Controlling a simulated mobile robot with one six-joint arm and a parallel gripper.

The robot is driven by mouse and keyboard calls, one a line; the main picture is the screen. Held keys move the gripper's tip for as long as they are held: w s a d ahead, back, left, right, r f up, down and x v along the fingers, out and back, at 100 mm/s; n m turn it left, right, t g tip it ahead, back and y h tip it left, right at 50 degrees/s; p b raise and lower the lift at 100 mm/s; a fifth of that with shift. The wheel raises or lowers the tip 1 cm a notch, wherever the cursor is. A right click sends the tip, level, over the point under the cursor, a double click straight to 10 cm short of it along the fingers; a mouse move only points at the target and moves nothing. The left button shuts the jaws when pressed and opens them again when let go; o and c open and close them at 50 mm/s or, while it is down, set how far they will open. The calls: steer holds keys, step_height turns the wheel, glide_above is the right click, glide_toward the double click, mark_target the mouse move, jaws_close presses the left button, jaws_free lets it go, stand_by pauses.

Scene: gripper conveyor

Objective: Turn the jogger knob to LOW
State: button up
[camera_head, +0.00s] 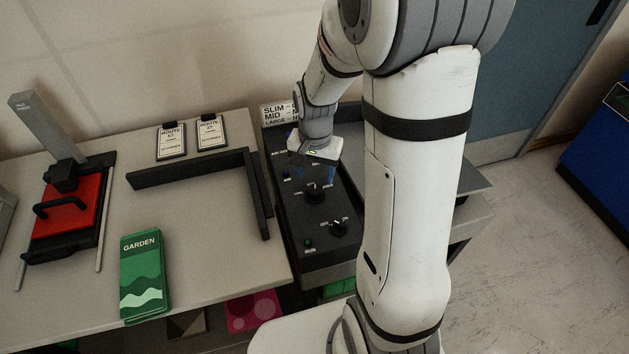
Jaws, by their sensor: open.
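A black control panel (288,215) carries a black knob (314,194) with small lettering on both sides, which seems to read LOW on its left. Its pointer setting is too small to tell. A second black knob (337,229) sits nearer, with lettering like OFF and ON. I cannot read a jogger label on either. My gripper (322,172) is open and empty, above the panel just behind the first knob. I cannot tell its exact height or whether it touches anything. Its body hides part of the panel's far end.
A green button (308,243) marked RUN is at the panel's near end. A sign reading SLIM, MID, LARGE (279,115) stands behind. Left are a dark angled rail (195,168), two route clipboards (172,141), a green GARDEN booklet (143,275) and a red press (66,205).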

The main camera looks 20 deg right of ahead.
steer(key=shift+r, duration=1.15)
